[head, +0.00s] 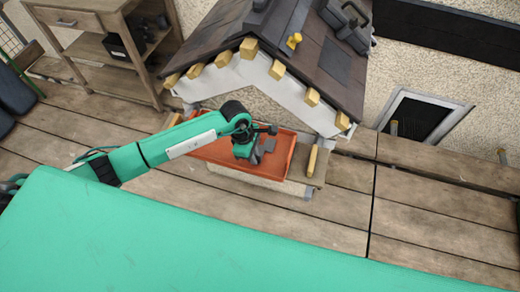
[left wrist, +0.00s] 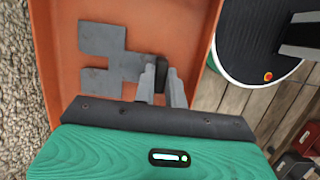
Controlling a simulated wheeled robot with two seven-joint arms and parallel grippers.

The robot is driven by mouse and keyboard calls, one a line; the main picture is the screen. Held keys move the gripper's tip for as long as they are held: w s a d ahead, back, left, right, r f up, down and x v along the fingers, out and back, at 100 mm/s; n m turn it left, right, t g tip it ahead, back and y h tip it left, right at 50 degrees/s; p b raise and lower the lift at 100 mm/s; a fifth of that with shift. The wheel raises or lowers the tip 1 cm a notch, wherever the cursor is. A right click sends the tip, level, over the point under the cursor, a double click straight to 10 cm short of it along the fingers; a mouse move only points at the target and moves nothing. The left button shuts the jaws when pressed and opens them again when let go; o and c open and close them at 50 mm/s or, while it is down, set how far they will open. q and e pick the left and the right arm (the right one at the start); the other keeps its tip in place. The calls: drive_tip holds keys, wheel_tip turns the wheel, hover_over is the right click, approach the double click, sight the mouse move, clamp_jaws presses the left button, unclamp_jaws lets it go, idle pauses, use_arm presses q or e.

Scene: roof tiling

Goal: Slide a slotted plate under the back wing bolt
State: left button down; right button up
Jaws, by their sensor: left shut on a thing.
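The slotted plate (left wrist: 103,45) is flat and dark grey with square notches. In the left wrist view it lies over the orange tray (left wrist: 150,18); I cannot tell whether it touches the tray floor. My left gripper (left wrist: 162,88) is shut on the plate's dark grip (left wrist: 160,66). In the head view the left gripper (head: 254,152) is low over the tray (head: 281,160), with part of the plate hidden by it. A yellow wing bolt (head: 293,41) stands on the dark roof (head: 325,70); I cannot tell whether it is the back one. My right gripper is out of view.
The small model house has a white gable (head: 240,75) with yellow wooden beam ends along the roof edge, above the tray. A dark object (head: 345,20) sits on the upper roof. A wooden shelf unit (head: 105,45) stands at the left. The plank floor at right is mostly clear.

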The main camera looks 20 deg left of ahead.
use_arm(q)
drive_tip(key=shift+d+p+v, duration=0.2)
drive_tip(key=shift+p+v, duration=0.2)
drive_tip(key=shift+v, duration=0.35)
drive_tip(key=shift+d+p+v, duration=0.15)
drive_tip(key=shift+p+v, duration=0.2)
drive_tip(key=shift+v, duration=0.35)
drive_tip(key=shift+d+p+v, duration=0.2)
drive_tip(key=shift+p+v, duration=0.2)
drive_tip(key=shift+v, duration=0.35)
drive_tip(key=shift+r, duration=0.1)
